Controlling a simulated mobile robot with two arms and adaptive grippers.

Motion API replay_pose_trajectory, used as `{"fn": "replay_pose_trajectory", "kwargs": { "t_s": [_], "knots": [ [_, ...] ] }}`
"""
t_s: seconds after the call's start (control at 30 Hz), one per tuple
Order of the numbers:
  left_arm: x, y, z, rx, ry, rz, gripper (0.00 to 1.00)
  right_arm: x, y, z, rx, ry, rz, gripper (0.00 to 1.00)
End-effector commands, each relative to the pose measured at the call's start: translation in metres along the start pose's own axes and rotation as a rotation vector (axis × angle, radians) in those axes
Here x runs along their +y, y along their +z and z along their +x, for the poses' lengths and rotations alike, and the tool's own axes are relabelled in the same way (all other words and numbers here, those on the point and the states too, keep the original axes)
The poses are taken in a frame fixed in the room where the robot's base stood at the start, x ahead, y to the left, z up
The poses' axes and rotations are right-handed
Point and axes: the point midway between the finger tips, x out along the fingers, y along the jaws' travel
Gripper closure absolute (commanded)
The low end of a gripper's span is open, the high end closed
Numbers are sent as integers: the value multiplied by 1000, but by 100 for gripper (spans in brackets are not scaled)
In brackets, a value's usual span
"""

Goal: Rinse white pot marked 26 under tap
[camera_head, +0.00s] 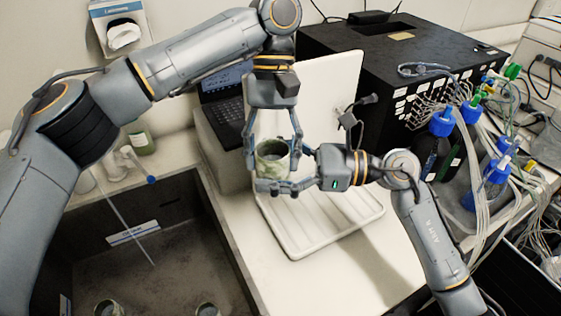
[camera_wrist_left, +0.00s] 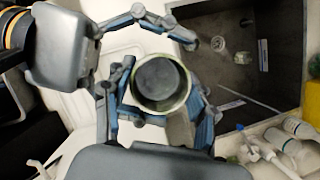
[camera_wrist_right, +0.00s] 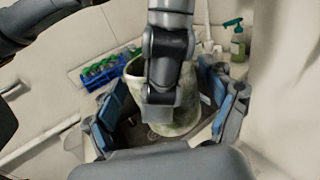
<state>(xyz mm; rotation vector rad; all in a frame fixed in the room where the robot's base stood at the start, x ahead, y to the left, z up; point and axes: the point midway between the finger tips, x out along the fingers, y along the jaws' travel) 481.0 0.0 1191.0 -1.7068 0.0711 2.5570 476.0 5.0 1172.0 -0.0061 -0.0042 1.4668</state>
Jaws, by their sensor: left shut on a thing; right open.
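A whitish pot with green-brown stains (camera_head: 271,160) is held upright above the white tray (camera_head: 300,240). No number is readable on it. My left gripper (camera_head: 272,165) reaches down from above and is shut on the pot. The left wrist view looks into the pot's dark open mouth (camera_wrist_left: 160,82). My right gripper (camera_head: 275,172) comes in from the right, its fingers open on either side of the pot. In the right wrist view the pot (camera_wrist_right: 180,125) stands between these fingers, partly hidden by my left gripper. A white tap-like fitting with a blue end (camera_head: 133,163) is at the sink's back edge.
The dark sink (camera_head: 180,250) lies at left, with two similar pots (camera_head: 107,307) (camera_head: 207,309) at its bottom. A laptop (camera_head: 225,110) and black box (camera_head: 400,65) stand behind. Blue-capped bottles with tubing (camera_head: 440,130) crowd the right.

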Motion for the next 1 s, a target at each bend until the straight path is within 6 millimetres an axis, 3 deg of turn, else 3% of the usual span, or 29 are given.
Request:
{"fn": "replay_pose_trajectory", "kwargs": {
  "t_s": [0.17, 0.4, 0.5, 0.53, 0.63, 1.0],
  "knots": [
    [0, 0, 0, 0, 0, 0, 81, 0, 0, 0, 0, 0, 0, 16],
    [0, 0, 0, 1, 0, 0, 81, 0, 0, 0, -1, 0, 0, 65],
    [0, 0, 0, 2, 1, -1, 81, 1, 0, 0, -1, 3, 0, 82],
    [0, 0, -1, 2, 1, -1, 37, 1, 1, 0, -2, 4, 0, 82],
    [0, 0, 0, 2, 2, -1, 17, 1, 1, 0, -2, 4, 0, 82],
    [0, 0, -2, 1, 0, -1, 17, 0, 1, 0, -2, 0, 0, 82]
  ]
}}
